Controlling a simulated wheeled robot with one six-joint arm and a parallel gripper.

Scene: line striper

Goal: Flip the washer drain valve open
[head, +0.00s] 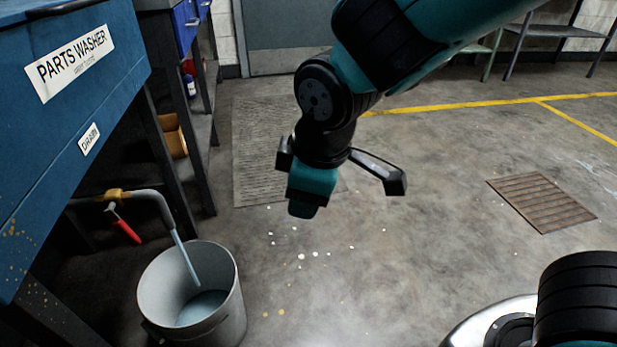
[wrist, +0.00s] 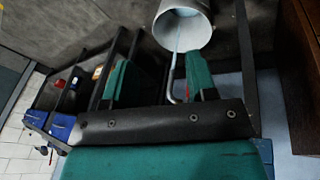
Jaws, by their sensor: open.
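The blue parts washer (head: 85,110) stands at the left of the head view with a DRAIN label. Below it a brass drain valve (head: 116,195) carries a red lever (head: 125,229), which slants down to the right. A grey drain pipe (head: 160,205) bends down from the valve. A pale blue streak runs from its mouth into the bucket (head: 228,310). My gripper (head: 305,207) is open and empty, in the air right of the valve and apart from it. In the wrist view its teal fingers (wrist: 160,78) are apart; the pipe (wrist: 171,88) shows beyond them.
The bucket stands on the floor below the pipe and holds bluish liquid; it also shows in the wrist view (wrist: 160,30). The washer's dark legs (head: 165,155) stand behind the valve. A floor grate (head: 542,200) lies at the right. The middle floor is clear, with pale spots.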

